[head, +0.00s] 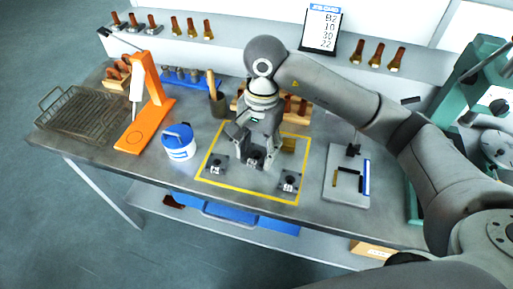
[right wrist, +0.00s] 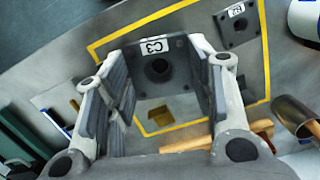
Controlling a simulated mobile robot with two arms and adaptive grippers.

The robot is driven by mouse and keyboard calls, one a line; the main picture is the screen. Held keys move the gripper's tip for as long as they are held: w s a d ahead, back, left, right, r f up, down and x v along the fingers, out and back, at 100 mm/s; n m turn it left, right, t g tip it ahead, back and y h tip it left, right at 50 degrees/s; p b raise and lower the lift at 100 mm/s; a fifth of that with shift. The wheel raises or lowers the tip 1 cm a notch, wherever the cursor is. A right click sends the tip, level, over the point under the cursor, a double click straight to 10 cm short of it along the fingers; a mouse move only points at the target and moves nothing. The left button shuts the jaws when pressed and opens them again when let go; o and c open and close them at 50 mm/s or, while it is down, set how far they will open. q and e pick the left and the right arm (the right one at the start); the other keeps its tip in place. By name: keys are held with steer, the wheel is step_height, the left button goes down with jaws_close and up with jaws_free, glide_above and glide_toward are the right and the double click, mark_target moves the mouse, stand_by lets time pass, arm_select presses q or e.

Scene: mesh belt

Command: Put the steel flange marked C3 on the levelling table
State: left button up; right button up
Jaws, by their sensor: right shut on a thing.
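The steel flange marked C3 (right wrist: 158,68) is a dark square plate with a central hole and a white label. It shows between the fingers in the right wrist view, and in the head view (head: 255,161) under my right gripper (head: 256,150). My right gripper is shut on this flange, inside the yellow taped outline. I cannot tell whether the flange is clear of the bench. A grey plate with dark, blue and yellowish strips (head: 341,199), perhaps the levelling table, lies to the right of the outline. My left gripper is not in view.
Two similar labelled flanges (head: 216,164) (head: 290,181) lie on either side inside the outline (head: 232,188). A brass block (head: 289,145) sits near its right edge. A white-and-blue tub (head: 179,146), an orange stand (head: 145,135) and a wire basket (head: 82,112) stand left. Green machinery (head: 470,90) is right.

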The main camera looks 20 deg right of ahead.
steer(key=s+a+r+b, duration=0.2)
steer(key=s+r, duration=0.1)
steer(key=s, duration=0.3)
steer(key=d+f+n+h, duration=0.1)
steer(key=d+f+n, duration=0.4)
steer(key=d+n, duration=0.3)
steer(key=shift+s+n, duration=0.35)
steer(key=shift+n, duration=0.15)
steer(key=shift+a, duration=0.15)
